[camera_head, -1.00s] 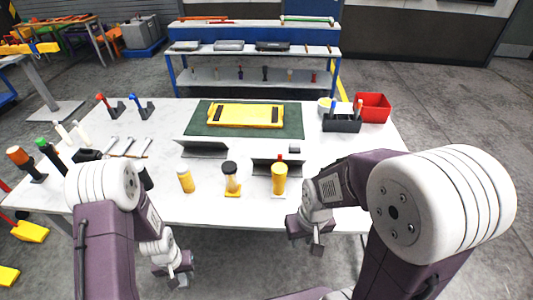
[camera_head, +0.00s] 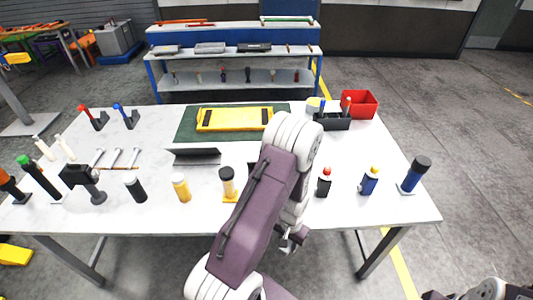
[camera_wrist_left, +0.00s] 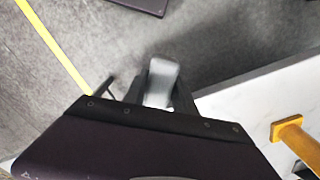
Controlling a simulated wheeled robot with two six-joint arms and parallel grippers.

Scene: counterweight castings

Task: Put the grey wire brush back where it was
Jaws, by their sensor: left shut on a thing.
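My left gripper (camera_head: 290,243) hangs just off the front edge of the white table (camera_head: 330,212), low and right of the middle in the head view. In the left wrist view, its fingers (camera_wrist_left: 160,88) are shut on a light grey piece with a rounded end, which appears to be the grey wire brush (camera_wrist_left: 163,72). It is over the grey floor, apart from the table edge. The rest of the brush is hidden by the gripper. Only part of my right arm shows at the bottom right; its gripper is out of view.
A dark angled holder (camera_head: 195,157), yellow tray (camera_head: 234,118) and red bin (camera_head: 359,105) stand behind. My left arm covers part of the middle.

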